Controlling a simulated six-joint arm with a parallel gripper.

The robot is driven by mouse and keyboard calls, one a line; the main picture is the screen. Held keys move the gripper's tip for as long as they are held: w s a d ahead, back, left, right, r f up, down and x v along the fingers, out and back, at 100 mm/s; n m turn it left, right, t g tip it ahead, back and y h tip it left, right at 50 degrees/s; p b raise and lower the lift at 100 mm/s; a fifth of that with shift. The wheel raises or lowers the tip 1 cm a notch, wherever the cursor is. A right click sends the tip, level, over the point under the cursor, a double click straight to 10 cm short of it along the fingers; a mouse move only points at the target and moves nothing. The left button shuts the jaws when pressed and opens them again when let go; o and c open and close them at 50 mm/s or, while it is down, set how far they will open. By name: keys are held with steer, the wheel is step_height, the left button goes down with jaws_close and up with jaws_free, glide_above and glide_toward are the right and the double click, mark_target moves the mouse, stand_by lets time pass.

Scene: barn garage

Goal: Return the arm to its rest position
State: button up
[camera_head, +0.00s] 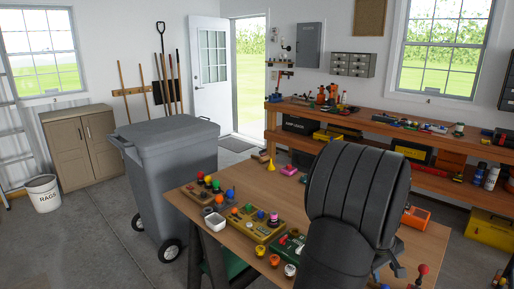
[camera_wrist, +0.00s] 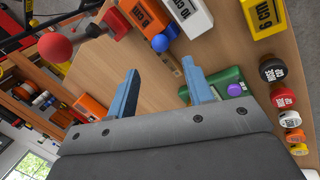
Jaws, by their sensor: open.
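My gripper (camera_wrist: 160,66) is open, with its two blue fingers apart and nothing between them in the wrist view. It hangs above the wooden table (camera_wrist: 222,48). In the head view my dark arm rises over the right part of the table (camera_head: 285,195), and only a small part of the gripper shows at its lower right. A green block (camera_wrist: 222,76) with a purple ball (camera_wrist: 235,89) lies close beyond the right finger. I cannot tell whether the finger touches it.
Yellow trays with coloured knobs (camera_head: 255,224), a white cup (camera_head: 215,221) and an orange box (camera_head: 416,217) stand on the table. A red ball (camera_wrist: 55,46) is at the wrist view's left. A grey bin (camera_head: 172,180) stands left of the table; a workbench (camera_head: 385,124) runs behind.

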steer(key=x, duration=0.9)
steer(key=v, duration=1.7)
steer(key=x, duration=1.6)
steer(key=shift+d+f, duration=0.1)
steer(key=shift+f, duration=0.3)
steer(key=shift+w+a+f, duration=0.2)
steer(key=shift+w+a, duration=0.1)
steer(key=shift+w, duration=0.15)
steer(key=v, duration=1.8)
steer(key=n+g+y, duration=0.1)
steer(key=n+y, duration=0.3)
steer(key=n, duration=0.1)
glide_above(386, 287)
steer(key=a, duration=0.2)
step_height(386, 287, down, 10)
steer(key=shift+w+a, duration=0.2)
